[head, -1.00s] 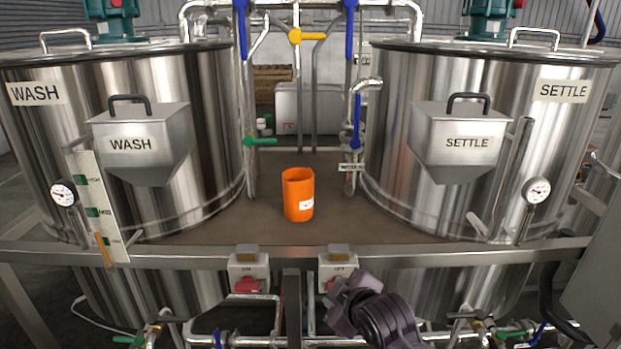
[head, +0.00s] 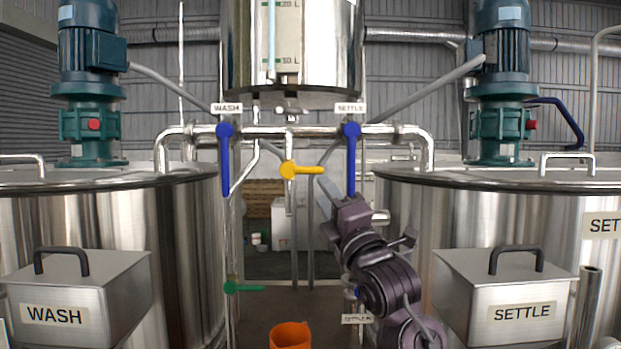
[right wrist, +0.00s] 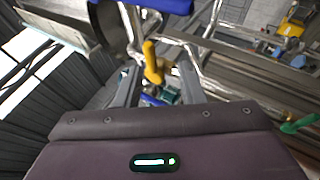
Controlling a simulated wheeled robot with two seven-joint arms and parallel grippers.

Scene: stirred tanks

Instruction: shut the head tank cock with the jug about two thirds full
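The head tank (head: 335,45) hangs at the top centre, its lower part in view with a level gauge. Below it the cock's yellow handle (head: 302,170) lies level, pointing right. The orange jug (head: 290,336) stands on the deck and is cut off by the bottom edge; its fill cannot be seen. My right gripper (head: 326,200) is raised just below and right of the handle. In the right wrist view its two fingers are apart, and the yellow handle (right wrist: 152,62) shows beyond and between their tips, apparently not gripped. My left gripper is out of view.
Blue levers hang down at the wash side (head: 225,160) and settle side (head: 351,160), the latter close to my right gripper. A green handle (head: 245,288) is lower left. Wash (head: 180,240) and settle (head: 410,230) tanks flank the gap.

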